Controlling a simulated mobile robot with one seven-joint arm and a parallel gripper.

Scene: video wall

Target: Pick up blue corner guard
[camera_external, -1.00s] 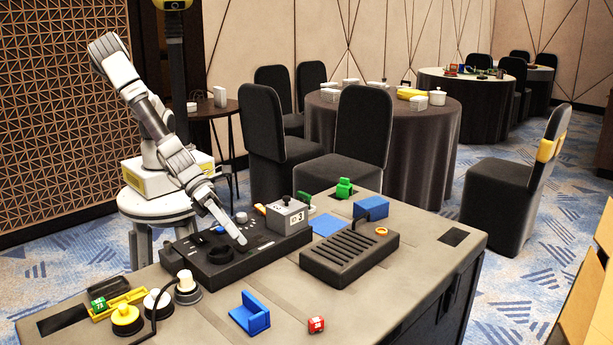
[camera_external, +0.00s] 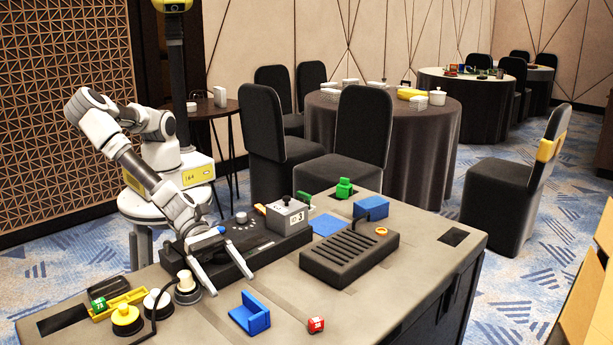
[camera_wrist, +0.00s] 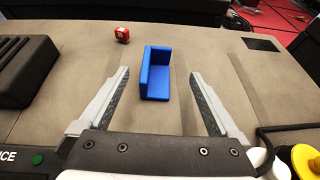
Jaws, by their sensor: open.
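The blue corner guard (camera_external: 250,313) is an L-shaped piece lying on the grey table near its front edge, in the external view. In the wrist view the corner guard (camera_wrist: 157,75) lies ahead, between the lines of the two fingers and a little beyond their tips. My gripper (camera_external: 229,276) is open and empty, above the table just behind and left of the guard. In the wrist view my gripper (camera_wrist: 160,75) has its fingers spread wide on either side, not touching the guard.
A small red block (camera_external: 316,324) lies right of the guard. A black slotted box (camera_external: 349,258) and a grey box (camera_external: 287,215) stand behind. White and yellow knobs (camera_external: 126,318) with a dark cable stand to the left. Bare table surrounds the guard.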

